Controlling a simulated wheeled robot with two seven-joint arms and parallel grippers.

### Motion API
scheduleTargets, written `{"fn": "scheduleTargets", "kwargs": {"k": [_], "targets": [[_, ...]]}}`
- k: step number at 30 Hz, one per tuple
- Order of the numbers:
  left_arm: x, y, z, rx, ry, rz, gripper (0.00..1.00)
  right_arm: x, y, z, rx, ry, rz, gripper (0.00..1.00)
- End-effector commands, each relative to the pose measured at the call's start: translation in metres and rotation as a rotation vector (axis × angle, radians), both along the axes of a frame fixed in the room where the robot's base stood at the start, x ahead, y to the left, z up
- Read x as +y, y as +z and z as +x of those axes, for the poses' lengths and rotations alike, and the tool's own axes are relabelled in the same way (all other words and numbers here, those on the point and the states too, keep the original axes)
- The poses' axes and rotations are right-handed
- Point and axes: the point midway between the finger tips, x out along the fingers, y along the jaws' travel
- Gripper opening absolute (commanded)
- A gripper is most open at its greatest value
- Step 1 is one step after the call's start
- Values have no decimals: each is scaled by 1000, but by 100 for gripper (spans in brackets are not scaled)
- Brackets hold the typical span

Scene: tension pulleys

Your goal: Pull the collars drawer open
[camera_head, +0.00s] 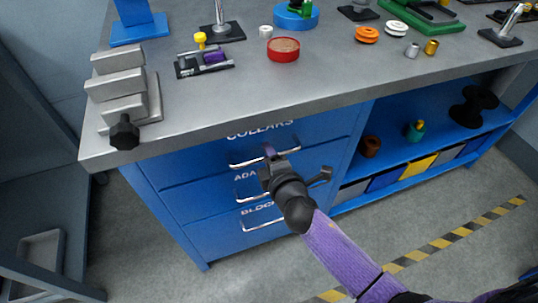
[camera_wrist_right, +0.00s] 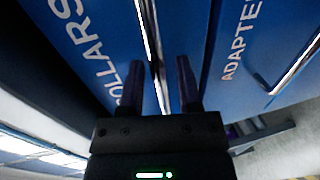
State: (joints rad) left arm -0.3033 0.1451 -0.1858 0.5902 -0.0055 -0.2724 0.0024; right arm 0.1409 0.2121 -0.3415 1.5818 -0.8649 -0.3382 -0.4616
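The collars drawer (camera_head: 195,163) is the top blue drawer under the bench, with white COLLARS lettering partly hidden by the worktop edge. It sits closed, flush with the cabinet front. Its silver bar handle (camera_head: 245,162) is partly hidden by my right gripper (camera_head: 270,156). In the right wrist view, the dark fingers of my right gripper (camera_wrist_right: 158,88) stand apart on either side of the collars handle (camera_wrist_right: 149,35). Gaps show between the bar and the fingers, so it is not clamped. My left gripper is not in view.
Below are the adapters drawer handle (camera_head: 256,195) and the blocks drawer handle (camera_head: 262,223), both drawers closed. A blue open shelf (camera_head: 420,155) with bins is to the right. The grey worktop (camera_head: 205,112) overhangs the drawers and holds several parts. The floor in front is clear.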

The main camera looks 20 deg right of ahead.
Motion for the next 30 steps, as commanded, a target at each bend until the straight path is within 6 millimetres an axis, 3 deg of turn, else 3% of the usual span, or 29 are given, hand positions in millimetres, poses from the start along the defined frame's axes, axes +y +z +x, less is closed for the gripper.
{"fn": "scheduleTargets", "kwargs": {"k": [1, 6, 18, 30], "targets": [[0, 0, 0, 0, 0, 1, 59, 0, 0, 0, 0, 0, 0, 31], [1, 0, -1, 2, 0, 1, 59, 0, 0, 0, 0, 0, 0, 0], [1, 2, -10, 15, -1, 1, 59, 0, 0, 0, 0, 0, 1, 0], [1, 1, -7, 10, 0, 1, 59, 0, 0, 0, 1, 0, 0, 0]]}}
